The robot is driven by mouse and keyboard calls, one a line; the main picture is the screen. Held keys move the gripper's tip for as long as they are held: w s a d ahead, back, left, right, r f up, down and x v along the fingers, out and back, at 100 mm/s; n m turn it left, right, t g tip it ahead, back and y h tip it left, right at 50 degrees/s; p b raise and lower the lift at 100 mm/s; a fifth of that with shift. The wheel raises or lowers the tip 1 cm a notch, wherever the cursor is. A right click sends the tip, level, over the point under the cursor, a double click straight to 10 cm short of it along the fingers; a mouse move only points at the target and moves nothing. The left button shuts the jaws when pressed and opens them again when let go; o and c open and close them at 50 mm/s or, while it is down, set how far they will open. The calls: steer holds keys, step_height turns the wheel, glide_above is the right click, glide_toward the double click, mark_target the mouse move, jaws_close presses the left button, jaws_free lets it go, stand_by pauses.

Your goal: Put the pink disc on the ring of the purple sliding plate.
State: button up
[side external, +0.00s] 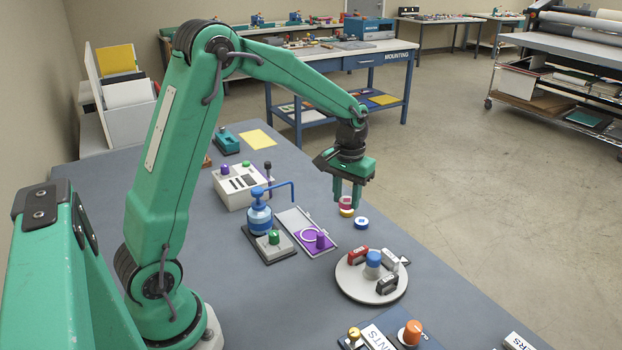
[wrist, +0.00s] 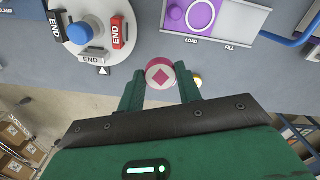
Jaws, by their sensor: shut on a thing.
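The pink disc (side external: 346,202), round with a white face and a pink diamond in the wrist view (wrist: 160,73), is between the fingertips of my gripper (side external: 347,198). My gripper (wrist: 160,88) is shut on it. I cannot tell how far the disc is above the table. The purple sliding plate (side external: 302,245) lies in a pale track left of and nearer than my gripper in the side view. It bears a white ring and an upright purple knob (side external: 320,240). In the wrist view the plate (wrist: 183,8) is at the top, by the LOAD label, and its ring looks empty.
A yellow disc (side external: 346,212) and a blue disc (side external: 361,223) lie by my gripper near the table edge. A round turntable (side external: 350,285) with END blocks stands nearer. A blue pump bottle (side external: 259,215) with a bent spout stands beside the track.

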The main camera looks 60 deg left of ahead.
steer(key=s+d+n, duration=0.2)
steer(key=s+d, duration=0.3)
steer(key=s, duration=0.3)
steer(key=shift+s, duration=0.15)
glide_above(310, 236)
step_height(310, 236, down, 7)
steer(key=shift+f, duration=2.05)
steer(key=shift+f, duration=0.45)
